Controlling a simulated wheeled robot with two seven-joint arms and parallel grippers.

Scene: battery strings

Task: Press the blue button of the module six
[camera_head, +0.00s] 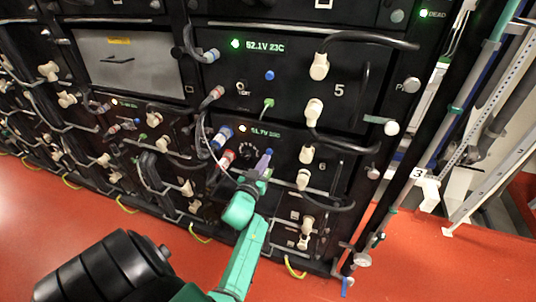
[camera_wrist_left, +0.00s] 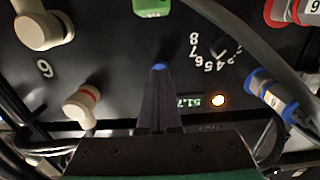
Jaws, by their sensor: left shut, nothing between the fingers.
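Module six (camera_head: 285,140) is a black panel with a lit display (camera_head: 265,132) and a printed 6, below module five. In the left wrist view, the panel is upside down, with its 6 (camera_wrist_left: 45,68) and display (camera_wrist_left: 197,101). The small blue button (camera_wrist_left: 158,66) shows right at the tips of my left gripper (camera_wrist_left: 158,78); I cannot tell whether they touch or press it. My right gripper is not in view.
Around the button are a green plug (camera_wrist_left: 152,7), a numbered dial (camera_wrist_left: 222,46), a blue-collared plug (camera_wrist_left: 265,88) and a cream connector (camera_wrist_left: 82,104). A thick cable (camera_wrist_left: 245,35) passes close by. Module five has its own blue button (camera_head: 269,75). The red floor (camera_head: 400,260) is clear at right.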

